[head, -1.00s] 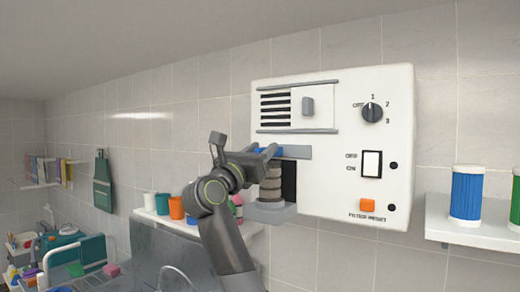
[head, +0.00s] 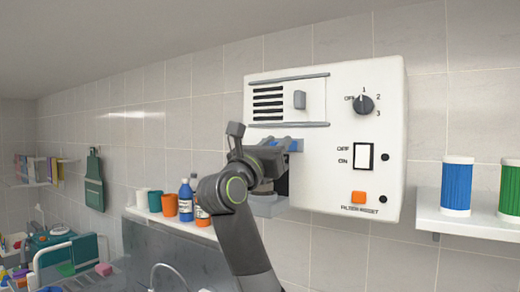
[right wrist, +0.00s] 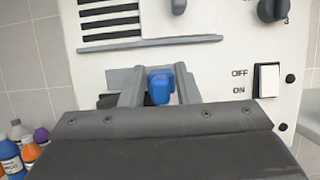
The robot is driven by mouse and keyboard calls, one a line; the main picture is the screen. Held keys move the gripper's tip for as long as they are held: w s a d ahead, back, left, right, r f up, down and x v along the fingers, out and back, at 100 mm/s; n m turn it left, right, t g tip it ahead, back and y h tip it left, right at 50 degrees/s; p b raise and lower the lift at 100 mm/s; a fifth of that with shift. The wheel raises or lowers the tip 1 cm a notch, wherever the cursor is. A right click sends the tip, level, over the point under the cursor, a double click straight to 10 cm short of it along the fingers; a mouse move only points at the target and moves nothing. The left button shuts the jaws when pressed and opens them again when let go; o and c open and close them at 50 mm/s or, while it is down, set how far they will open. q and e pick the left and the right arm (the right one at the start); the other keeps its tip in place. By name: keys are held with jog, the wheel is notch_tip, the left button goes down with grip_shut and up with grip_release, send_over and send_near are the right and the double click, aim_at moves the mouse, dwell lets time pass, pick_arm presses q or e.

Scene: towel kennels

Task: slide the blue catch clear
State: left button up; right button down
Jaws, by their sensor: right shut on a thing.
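The blue catch (head: 284,142) sits on a grey rail (head: 297,145) on the front of the white wall unit (head: 330,222). My right gripper (head: 279,147) reaches it from the left and is shut on it. In the right wrist view the blue catch (right wrist: 160,86) stands between the two grey fingers (right wrist: 158,90), with grey rail showing on its left. The fingers hide part of the rail and the catch's sides. My left gripper is not in view.
The unit carries a knob (head: 363,104), a rocker switch (head: 363,156), an orange button (head: 358,197) and a vent with a grey slider (head: 299,100). A grey ledge (head: 267,207) juts below the rail. A shelf (head: 470,226) with canisters stands right; bottles (head: 185,197) stand left.

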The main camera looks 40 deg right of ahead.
jog(key=shift+f, duration=0.1)
jog(key=c, duration=1.4)
grip_release()
jog(key=shift+s, duration=0.1)
jog(key=shift+c, duration=0.2)
jog(key=shift+o, duration=0.4)
jog(key=shift+s+d, duration=0.15)
jog(key=shift+a+f, duration=0.1)
jog(key=shift+a, duration=0.1)
jog(key=b+v, duration=0.8)
jog(key=v, duration=0.9)
jog(key=shift+b, duration=0.4)
